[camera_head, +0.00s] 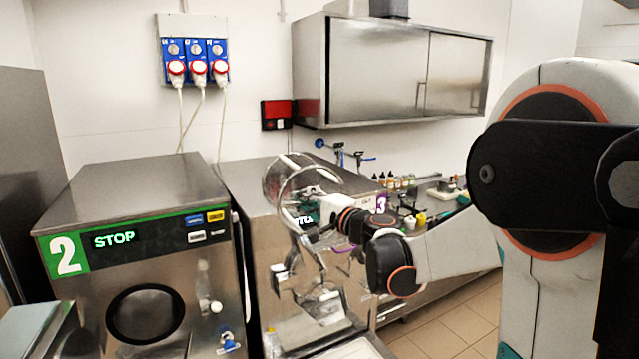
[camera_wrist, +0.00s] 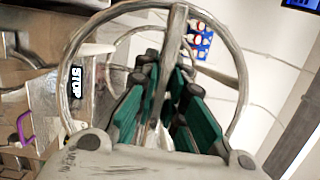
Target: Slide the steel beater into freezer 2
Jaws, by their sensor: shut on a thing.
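Freezer 2 (camera_head: 70,205) stands at the left in the head view, with a green "2" label and a display reading STOP. Its dark round opening (camera_head: 145,314) is in the front, below the panel. My gripper (camera_head: 308,208) is to the right of freezer 2, in front of freezer 3, and apart from the opening. The steel beater (camera_head: 282,197) is a shiny ring-shaped frame held up at my gripper. In the wrist view, the beater's rings and crossbar (camera_wrist: 176,40) surround the teal fingers of my gripper (camera_wrist: 160,108), which are shut on it. The exact contact is partly hidden.
Freezer 3 (camera_head: 255,215) stands behind my arm, with shiny metal parts on its front. A counter with small bottles (camera_head: 398,183) runs to the right. A steel wall cabinet (camera_head: 390,72) hangs above. Tiled floor (camera_head: 450,320) is clear at lower right.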

